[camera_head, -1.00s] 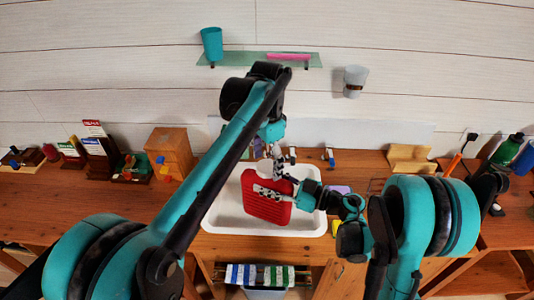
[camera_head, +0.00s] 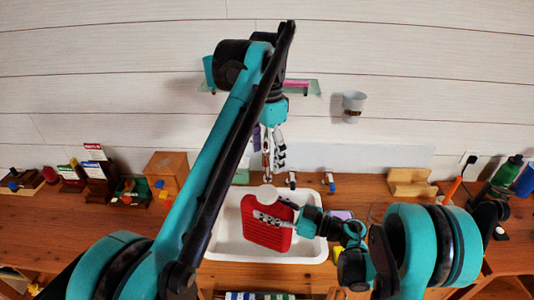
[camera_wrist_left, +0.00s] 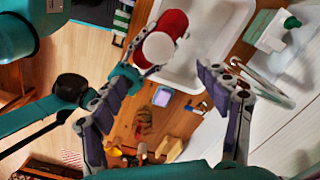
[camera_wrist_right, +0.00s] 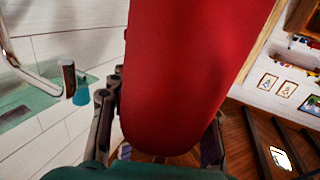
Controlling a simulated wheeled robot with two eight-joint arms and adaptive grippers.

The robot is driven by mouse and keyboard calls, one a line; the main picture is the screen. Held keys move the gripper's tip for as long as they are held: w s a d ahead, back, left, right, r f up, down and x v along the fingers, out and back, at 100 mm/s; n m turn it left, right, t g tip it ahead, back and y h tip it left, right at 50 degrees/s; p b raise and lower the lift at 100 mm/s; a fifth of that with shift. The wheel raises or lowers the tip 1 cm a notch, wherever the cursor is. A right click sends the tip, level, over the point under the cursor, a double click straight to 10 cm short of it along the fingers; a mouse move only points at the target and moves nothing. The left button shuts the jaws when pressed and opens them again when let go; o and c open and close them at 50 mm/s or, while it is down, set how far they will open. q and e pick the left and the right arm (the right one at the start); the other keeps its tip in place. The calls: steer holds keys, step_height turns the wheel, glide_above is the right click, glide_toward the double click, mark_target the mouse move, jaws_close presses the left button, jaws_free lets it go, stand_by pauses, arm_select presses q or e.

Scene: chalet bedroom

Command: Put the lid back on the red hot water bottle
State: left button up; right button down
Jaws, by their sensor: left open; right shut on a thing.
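The red hot water bottle (camera_head: 270,228) is held over the white sink basin, with its ribbed face showing in the head view. A white round piece, apparently the lid (camera_head: 264,193), sits at its top end; the lid also shows over the bottle's end in the left wrist view (camera_wrist_left: 158,48). Whether it is fully seated I cannot tell. My right gripper (camera_head: 268,219) is shut on the bottle, whose red body (camera_wrist_right: 180,75) fills the middle of the right wrist view. My left gripper (camera_head: 273,168) is open and empty, above and apart from the lid.
The white basin (camera_head: 225,235) is set in the wooden counter. A wooden box (camera_head: 166,172) and small items stand left; a wooden holder (camera_head: 411,183) and green bottle (camera_head: 507,170) stand right. A glass shelf (camera_head: 313,88) and cup (camera_head: 353,106) are on the wall.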

stand_by(0.3)
arm_select(q)
steer(key=s+a+f+n+t, duration=0.2)
steer(key=s+a+f+n, duration=0.1)
steer(key=a, duration=0.3)
steer(key=s+a+f+n+t, duration=0.1)
steer(key=s+a+f+n, duration=0.15)
steer(key=a, duration=0.35)
steer(key=s+a+f+n+t, duration=0.2)
steer(key=s+a+f, duration=0.3)
steer(key=f, duration=0.3)
steer(key=s+a+f+n+t, duration=0.2)
steer(key=s+a+f+n, duration=0.2)
steer(key=s+f, duration=0.4)
steer(key=shift+s+a+f+n, duration=0.2)
steer(key=shift+a+n, duration=0.15)
steer(key=shift+n, duration=0.1)
